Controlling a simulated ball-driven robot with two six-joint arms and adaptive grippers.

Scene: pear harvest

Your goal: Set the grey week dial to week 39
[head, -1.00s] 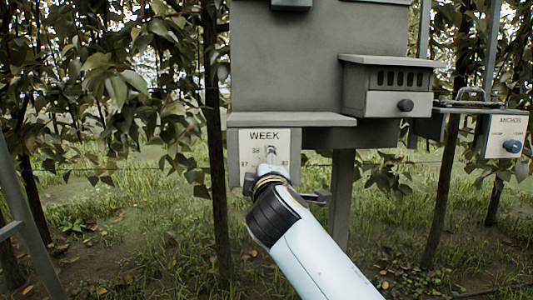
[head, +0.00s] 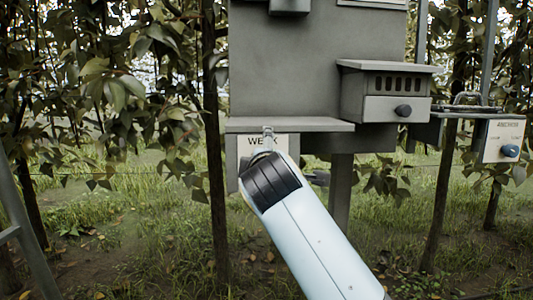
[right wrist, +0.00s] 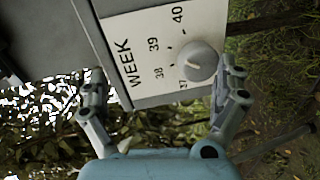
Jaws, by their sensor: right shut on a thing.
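The grey week dial (right wrist: 204,62) is a round knob on a white WEEK plate (right wrist: 141,28), with 37, 38, 39 and 40 around it in the right wrist view. Its pale mark points toward the 38 and 39 side; I cannot tell exactly which. In the head view my right arm covers the dial and most of the plate (head: 245,143). My left gripper is not in view.
A grey shelf (head: 290,124) juts out just above the plate. A slotted box with a dark knob (head: 403,111) is to the right. An anchor panel (head: 503,140) stands further right. Leafy trees and open grass surround the post.

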